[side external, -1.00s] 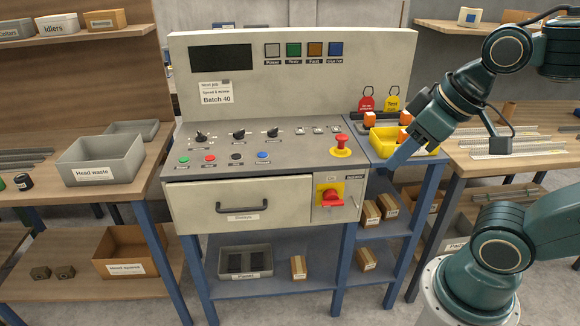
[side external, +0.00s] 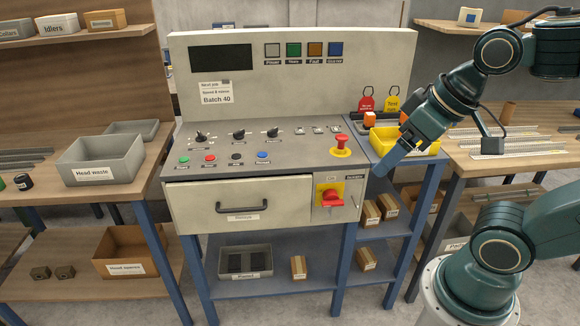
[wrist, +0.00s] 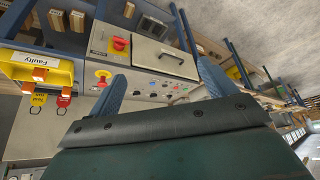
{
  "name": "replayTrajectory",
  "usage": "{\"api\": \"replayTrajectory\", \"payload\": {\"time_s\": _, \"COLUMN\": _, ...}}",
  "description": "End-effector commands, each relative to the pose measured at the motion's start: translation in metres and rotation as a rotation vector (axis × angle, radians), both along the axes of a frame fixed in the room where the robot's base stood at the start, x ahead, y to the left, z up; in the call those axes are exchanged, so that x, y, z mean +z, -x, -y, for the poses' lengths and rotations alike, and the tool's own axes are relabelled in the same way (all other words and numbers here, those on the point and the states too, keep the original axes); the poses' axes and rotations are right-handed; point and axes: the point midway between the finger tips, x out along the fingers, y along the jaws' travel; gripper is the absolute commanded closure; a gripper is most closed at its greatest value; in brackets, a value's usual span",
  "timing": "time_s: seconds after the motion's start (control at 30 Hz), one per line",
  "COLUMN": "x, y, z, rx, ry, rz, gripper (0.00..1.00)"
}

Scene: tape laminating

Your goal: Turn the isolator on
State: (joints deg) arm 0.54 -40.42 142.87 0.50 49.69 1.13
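The isolator (side external: 330,195) is a red rotary handle on a yellow plate, on the front of the grey console at the right of the drawer. Its handle looks roughly horizontal. It also shows in the wrist view (wrist: 120,44), near the top. My gripper (side external: 381,170) is in front of the yellow bin, to the right of and above the isolator, and touches nothing that I can see. In the wrist view its two blue fingers (wrist: 162,78) stand apart with nothing between them, so it is open. The isolator's markings are too small to read.
A red emergency stop (side external: 341,146) stands on the console top above the isolator. A yellow bin (side external: 420,150) and red (side external: 366,103) and yellow (side external: 392,102) tags are on the blue side stand. A drawer handle (side external: 241,208) juts out left of the isolator.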

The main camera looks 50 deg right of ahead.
Motion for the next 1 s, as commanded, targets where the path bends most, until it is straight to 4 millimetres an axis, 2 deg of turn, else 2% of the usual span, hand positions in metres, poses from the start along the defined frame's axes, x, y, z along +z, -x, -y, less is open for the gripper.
{"api": "replayTrajectory", "payload": {"time_s": 0.23, "x": -0.013, "y": -0.033, "z": 0.013, "rx": -0.113, "ry": -0.02, "rz": -0.025, "gripper": 0.16}}
{"api": "replayTrajectory", "payload": {"time_s": 0.47, "x": -0.035, "y": -0.071, "z": 0.032, "rx": -0.246, "ry": -0.037, "rz": -0.046, "gripper": 0.16}}
{"api": "replayTrajectory", "payload": {"time_s": 0.77, "x": -0.073, "y": -0.112, "z": 0.061, "rx": -0.414, "ry": -0.046, "rz": -0.065, "gripper": 0.16}}
{"api": "replayTrajectory", "payload": {"time_s": 1.0, "x": -0.111, "y": -0.138, "z": 0.087, "rx": -0.539, "ry": -0.045, "rz": -0.079, "gripper": 0.16}}
